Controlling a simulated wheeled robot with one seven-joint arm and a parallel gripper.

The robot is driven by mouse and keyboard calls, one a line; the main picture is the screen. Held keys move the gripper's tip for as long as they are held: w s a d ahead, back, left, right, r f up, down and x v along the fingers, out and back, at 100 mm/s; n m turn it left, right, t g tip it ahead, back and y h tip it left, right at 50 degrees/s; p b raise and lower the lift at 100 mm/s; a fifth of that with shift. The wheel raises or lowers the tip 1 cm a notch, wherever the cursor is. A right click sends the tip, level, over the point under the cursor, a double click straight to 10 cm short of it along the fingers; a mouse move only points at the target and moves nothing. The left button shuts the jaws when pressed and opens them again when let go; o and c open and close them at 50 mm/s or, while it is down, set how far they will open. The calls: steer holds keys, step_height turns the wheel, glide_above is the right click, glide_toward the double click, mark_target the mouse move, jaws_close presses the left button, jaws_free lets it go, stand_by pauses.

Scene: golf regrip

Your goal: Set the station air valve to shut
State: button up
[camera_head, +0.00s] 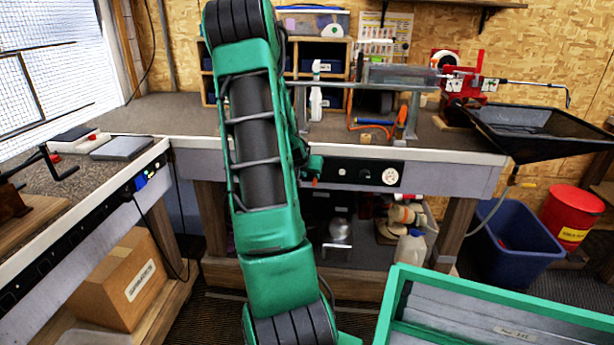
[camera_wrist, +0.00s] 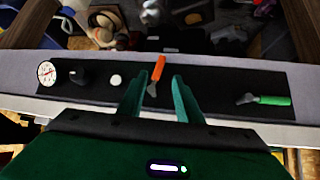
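A black control panel (camera_wrist: 215,90) runs along the bench front. An orange-handled valve lever (camera_wrist: 158,67) on it stands across the panel's length, its handle pointing up in the wrist view. In the head view only a bit of its orange handle (camera_head: 315,182) shows below my gripper (camera_head: 312,165). In the wrist view my gripper (camera_wrist: 159,82) is open, its green fingers on either side of the lever with gaps between. A green-handled lever (camera_wrist: 268,99) lies along the panel farther right. I cannot read which lever is the station air valve.
A gauge (camera_wrist: 47,72), a black knob (camera_wrist: 78,78) and a white button (camera_wrist: 115,81) sit left of the orange lever in the wrist view. The bench top (camera_head: 190,115) is above the panel. A green-rimmed bin (camera_head: 395,300) stands at the front right.

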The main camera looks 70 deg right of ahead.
steer(key=shift+f, duration=0.1)
steer(key=c, duration=0.5)
steer(key=f, duration=0.1)
steer(key=f+n+g, duration=0.1)
steer(key=f, duration=0.1)
steer(key=w+a+f+n+g, duration=0.1)
steer(key=shift+f, duration=0.25)
jaws_close()
steer(key=w+a+n+g+h, duration=0.3)
steer(key=w+a+n+h, duration=0.35)
steer(key=w+n, duration=0.3)
steer(key=s+d+f, duration=0.2)
steer(key=s+d, duration=0.5)
steer(key=d, duration=0.4)
steer(key=shift+d+h, duration=0.2)
steer(key=shift+h, duration=0.15)
